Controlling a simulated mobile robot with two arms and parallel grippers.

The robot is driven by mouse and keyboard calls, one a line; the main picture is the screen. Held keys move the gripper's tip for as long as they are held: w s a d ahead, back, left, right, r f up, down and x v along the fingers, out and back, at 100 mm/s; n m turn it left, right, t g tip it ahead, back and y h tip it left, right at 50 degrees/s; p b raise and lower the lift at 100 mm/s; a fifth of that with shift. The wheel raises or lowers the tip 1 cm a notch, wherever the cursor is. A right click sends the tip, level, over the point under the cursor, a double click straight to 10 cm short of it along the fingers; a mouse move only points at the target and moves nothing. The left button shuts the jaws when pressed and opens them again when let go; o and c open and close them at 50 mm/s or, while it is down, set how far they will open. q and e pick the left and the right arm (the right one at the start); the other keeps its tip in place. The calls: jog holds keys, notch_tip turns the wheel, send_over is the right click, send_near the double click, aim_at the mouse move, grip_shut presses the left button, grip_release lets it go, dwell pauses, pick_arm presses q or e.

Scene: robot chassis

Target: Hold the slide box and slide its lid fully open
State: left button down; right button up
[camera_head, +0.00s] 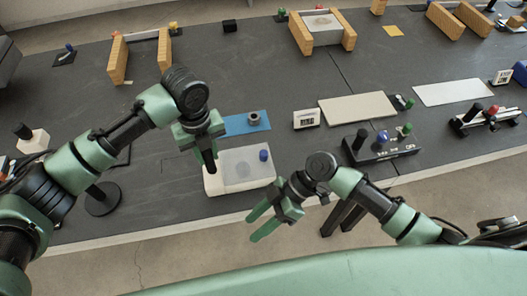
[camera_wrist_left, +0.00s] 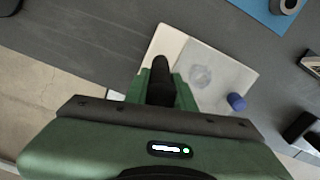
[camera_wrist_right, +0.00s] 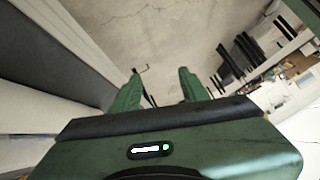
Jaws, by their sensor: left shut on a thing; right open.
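The slide box (camera_head: 215,184) is a low white box near the front edge of the dark table. Its lid (camera_head: 238,172) is a pale, partly see-through panel with a blue knob (camera_head: 264,155) near its right end. The box also shows in the left wrist view (camera_wrist_left: 168,48), with the blue knob (camera_wrist_left: 236,102) at its right. My left gripper (camera_head: 210,163) is shut on the left part of the slide box. My right gripper (camera_head: 259,223) is open and empty, in front of the box and apart from it, past the table's front edge. In the right wrist view its fingers (camera_wrist_right: 158,88) are spread over the floor.
A blue mat with a dark ring (camera_head: 253,118) lies just behind the box. A round black base (camera_head: 102,200) stands at left.

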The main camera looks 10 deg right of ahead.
aim_at(264, 153)
jog(key=w+d+r+n+t+h, duration=0.1)
jog(key=w+d+r+t+h, duration=0.15)
jog(key=w+d+r, duration=0.45)
jog(key=w+d+r+t+h, duration=0.1)
jog(key=w+d+r+h, duration=0.2)
jog(key=w+r, duration=0.65)
jog(key=x, duration=0.8)
jog(key=w+x, duration=0.1)
jog(key=x, duration=0.4)
jog(key=shift+d+f, duration=0.1)
jog(key=shift+d, duration=0.1)
grip_shut()
